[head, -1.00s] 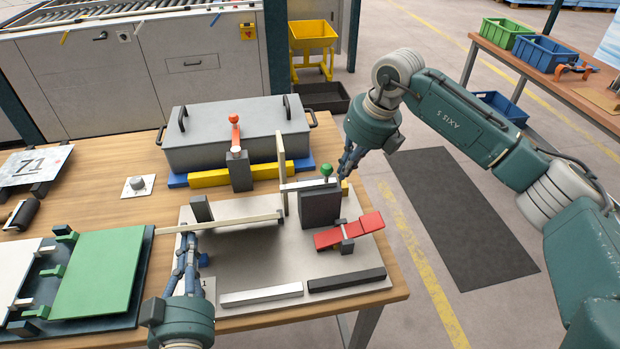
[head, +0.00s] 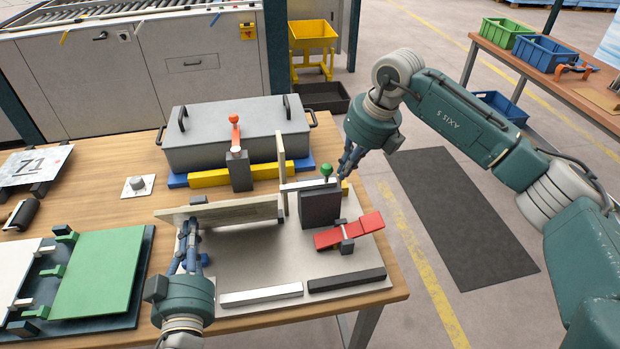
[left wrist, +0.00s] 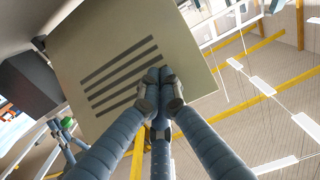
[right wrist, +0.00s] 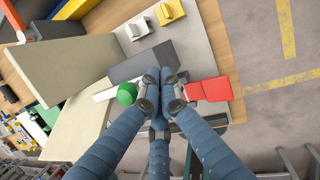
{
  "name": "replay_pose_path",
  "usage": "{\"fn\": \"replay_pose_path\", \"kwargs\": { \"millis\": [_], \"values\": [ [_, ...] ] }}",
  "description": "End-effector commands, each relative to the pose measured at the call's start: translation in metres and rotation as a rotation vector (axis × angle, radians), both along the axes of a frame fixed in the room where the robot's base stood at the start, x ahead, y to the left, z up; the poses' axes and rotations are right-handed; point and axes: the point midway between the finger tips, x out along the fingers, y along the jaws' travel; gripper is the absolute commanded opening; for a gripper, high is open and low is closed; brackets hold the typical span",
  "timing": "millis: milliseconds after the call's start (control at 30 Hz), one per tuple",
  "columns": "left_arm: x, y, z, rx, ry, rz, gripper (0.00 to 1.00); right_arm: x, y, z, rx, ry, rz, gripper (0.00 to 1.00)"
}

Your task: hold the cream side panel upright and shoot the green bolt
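The cream side panel (head: 225,211) stands on its long edge at the left of the fixture plate (head: 250,265), its near face narrow and leaning in the head view. Its slotted face fills much of the left wrist view (left wrist: 95,45). My left gripper (head: 190,228) has its fingers drawn together at this face; they seem to touch it, not straddle it. The green bolt knob (head: 327,170) tops the dark block (head: 320,208); it also shows in the right wrist view (right wrist: 127,93). My right gripper (head: 345,172) has its fingers together, just right of the knob, apparently not around it.
Another cream panel (head: 281,160) stands upright behind the block. A red lever clamp (head: 350,232) lies in front of the block. White (head: 260,294) and dark (head: 345,279) bars edge the plate's front.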

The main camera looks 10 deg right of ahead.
Motion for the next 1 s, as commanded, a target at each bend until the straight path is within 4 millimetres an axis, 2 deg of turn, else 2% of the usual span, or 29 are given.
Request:
{"fn": "replay_pose_path", "kwargs": {
  "millis": [267,1000],
  "values": [
    [0.004,0.0,0.0,0.0,-0.001,0.001,0.0,0.0,0.0,0.0,0.0,0.0,0.0,0.0],
    [0.041,0.0,0.0,-0.001,-0.001,0.0,0.0,0.0,0.0,0.0,0.0,0.0,0.0,0.0]
  ]
}}
